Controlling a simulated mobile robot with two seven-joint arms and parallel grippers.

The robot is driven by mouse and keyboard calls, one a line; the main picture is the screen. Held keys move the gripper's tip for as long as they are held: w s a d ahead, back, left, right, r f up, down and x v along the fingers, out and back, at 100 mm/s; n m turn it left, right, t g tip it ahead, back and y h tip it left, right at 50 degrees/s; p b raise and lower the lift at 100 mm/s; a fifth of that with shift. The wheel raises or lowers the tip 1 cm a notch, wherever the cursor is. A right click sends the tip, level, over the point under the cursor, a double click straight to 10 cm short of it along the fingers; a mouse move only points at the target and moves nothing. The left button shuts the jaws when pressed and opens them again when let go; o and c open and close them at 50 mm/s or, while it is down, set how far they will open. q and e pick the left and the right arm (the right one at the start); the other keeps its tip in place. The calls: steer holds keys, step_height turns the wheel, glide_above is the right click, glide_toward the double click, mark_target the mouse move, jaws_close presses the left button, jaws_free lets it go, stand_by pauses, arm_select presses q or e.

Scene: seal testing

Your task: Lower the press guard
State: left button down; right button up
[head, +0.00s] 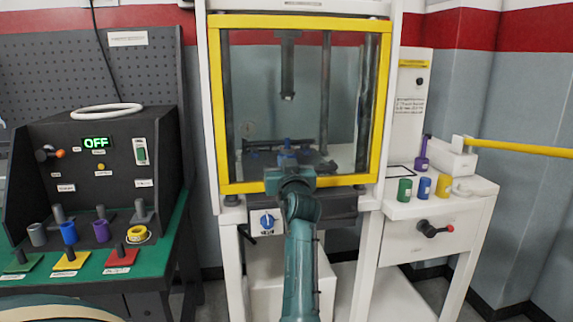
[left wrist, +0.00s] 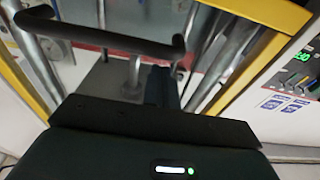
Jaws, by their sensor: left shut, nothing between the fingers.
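The press guard (head: 222,110) is a clear pane in a yellow frame on the front of the white press. It spans the front opening, with its bottom bar (head: 345,181) near the level of the press bed. My left gripper (head: 289,176) is at the middle of that bottom bar, with its arm coming up from below. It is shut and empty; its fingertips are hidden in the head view. In the left wrist view, a dark bent bar (left wrist: 105,38), apparently a handle, lies ahead of the gripper, with the yellow frame (left wrist: 265,12) beyond. Contact cannot be told.
A black console (head: 95,165) reading OFF stands at left on a green bench with several coloured cylinders. At right, a white side table (head: 405,208) holds small coloured cylinders. A yellow bar (head: 520,148) sticks out at far right. A blue knob (head: 267,221) sits below the guard.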

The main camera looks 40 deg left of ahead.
arm_select(q)
steer(key=r+b+v, duration=0.1)
steer(key=r+v, duration=0.1)
steer(key=v, duration=0.7)
steer(key=shift+s+d+r, duration=0.15)
steer(key=shift+s+d, duration=0.1)
steer(key=shift+d, duration=0.25)
arm_select(e)
steer(key=shift+d+r, duration=0.2)
steer(key=shift+d, duration=0.1)
